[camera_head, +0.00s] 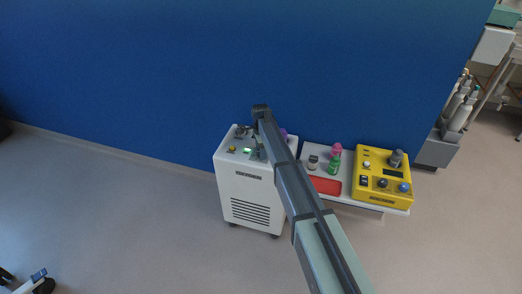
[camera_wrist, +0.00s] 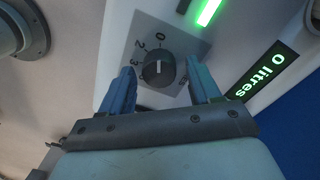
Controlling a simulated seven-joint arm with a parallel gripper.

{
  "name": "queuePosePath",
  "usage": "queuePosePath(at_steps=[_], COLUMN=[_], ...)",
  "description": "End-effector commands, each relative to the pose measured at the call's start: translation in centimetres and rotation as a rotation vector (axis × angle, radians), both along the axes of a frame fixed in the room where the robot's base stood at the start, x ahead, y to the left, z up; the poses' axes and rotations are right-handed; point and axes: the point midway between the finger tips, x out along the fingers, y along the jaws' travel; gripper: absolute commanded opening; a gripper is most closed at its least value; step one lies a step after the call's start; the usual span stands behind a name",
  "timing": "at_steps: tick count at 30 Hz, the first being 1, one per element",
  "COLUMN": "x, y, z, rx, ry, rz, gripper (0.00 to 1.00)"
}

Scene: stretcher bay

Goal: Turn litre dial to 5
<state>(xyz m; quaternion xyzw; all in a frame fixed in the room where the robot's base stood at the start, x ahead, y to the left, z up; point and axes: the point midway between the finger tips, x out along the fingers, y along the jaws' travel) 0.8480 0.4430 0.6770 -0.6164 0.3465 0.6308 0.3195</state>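The litre dial (camera_wrist: 158,68) is a dark round knob on a pale square plate with a number scale; 0, 2 and 3 can be read. Its white pointer mark points up, towards the 0. A dark display (camera_wrist: 262,72) beside it reads "0 litres" in green. My gripper (camera_wrist: 162,84) is open, with one blue finger on each side of the dial; I cannot tell whether either touches it. Part of the scale is hidden. In the head view the dial's white machine (camera_head: 247,196) stands by the blue wall, and my arm covers part of its top.
A green lit bar (camera_wrist: 208,11) sits above the dial, and a grey round fitting (camera_wrist: 22,28) is at upper left. Right of the machine, a low white table (camera_head: 315,150) holds small bottles, a red tray (camera_head: 325,185) and a yellow control box (camera_head: 382,188). The floor at left is mostly clear.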

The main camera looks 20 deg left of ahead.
Motion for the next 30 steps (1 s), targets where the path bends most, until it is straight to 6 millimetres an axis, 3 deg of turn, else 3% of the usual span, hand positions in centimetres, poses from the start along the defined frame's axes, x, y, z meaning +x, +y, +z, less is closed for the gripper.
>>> queuePosePath(at_steps=[2, 16, 30], x=[0.0, -0.01, 0.01], y=[0.0, 0.0, 0.06], z=[0.01, 0.03, 0.04], rx=[0.0, 0.0, 0.0], ry=[0.0, 0.0, 0.001], rz=[0.0, 0.0, 0.124], gripper=[0.54, 0.09, 0.09])
